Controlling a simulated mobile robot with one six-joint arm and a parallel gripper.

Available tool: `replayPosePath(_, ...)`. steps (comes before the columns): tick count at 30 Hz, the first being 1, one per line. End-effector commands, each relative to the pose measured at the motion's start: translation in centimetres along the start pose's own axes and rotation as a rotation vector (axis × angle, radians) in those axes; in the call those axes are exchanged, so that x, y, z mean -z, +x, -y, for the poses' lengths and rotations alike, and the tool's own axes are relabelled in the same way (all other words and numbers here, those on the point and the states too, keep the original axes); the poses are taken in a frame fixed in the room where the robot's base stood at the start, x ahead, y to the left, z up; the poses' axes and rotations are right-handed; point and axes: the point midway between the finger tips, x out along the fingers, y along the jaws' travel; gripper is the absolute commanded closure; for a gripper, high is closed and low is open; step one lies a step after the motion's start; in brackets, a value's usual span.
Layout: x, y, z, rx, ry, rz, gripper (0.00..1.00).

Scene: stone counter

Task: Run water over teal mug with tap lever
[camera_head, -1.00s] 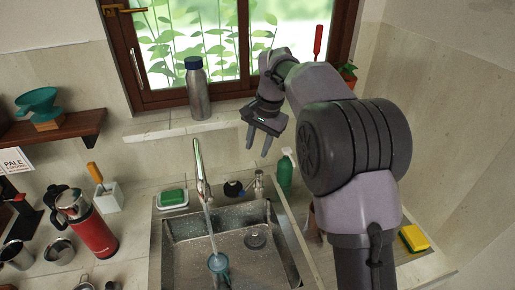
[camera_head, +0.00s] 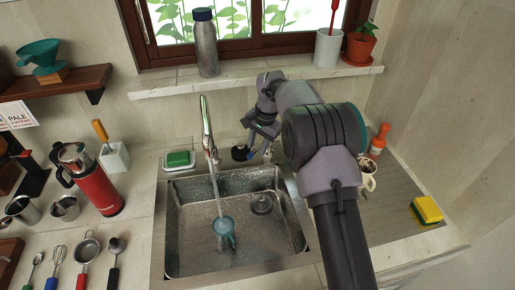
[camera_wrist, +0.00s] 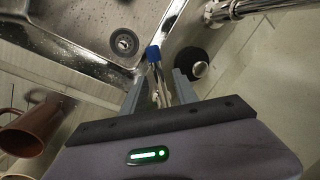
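The teal mug (camera_head: 223,227) stands in the steel sink (camera_head: 182,250). A stream of water runs from the tap (camera_head: 206,125) down to the mug. The tap lever has a blue tip (camera_wrist: 153,54) and stands between my gripper's fingers in the wrist view. My gripper (camera_wrist: 158,78) is open around the lever, with a gap showing beside the fingers. In the head view my gripper (camera_head: 252,147) points down just right of the tap, and the lever is mostly hidden there by my arm. The mug is outside the wrist view.
A brown mug (camera_wrist: 30,130) stands on the counter right of the sink, close to my wrist. A dark round stopper (camera_head: 241,153) lies behind the sink. A steel bottle (camera_head: 205,45) stands on the sill. A sponge (camera_head: 426,210) lies at right.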

Motion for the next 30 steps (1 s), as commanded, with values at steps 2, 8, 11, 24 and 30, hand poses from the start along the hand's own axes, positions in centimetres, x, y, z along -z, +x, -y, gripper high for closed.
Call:
replayPosePath(2,0.00,0.07,0.02,0.000,0.000,0.000,0.65)
replayPosePath(8,0.00,0.00,0.03,0.000,0.000,0.000,0.73)
replayPosePath(11,0.00,-0.01,0.03,0.000,0.000,0.000,0.92)
replayPosePath(24,0.00,-0.02,0.03,0.000,0.000,0.000,1.00)
replayPosePath(30,0.00,-0.03,0.03,0.000,0.000,0.000,1.00)
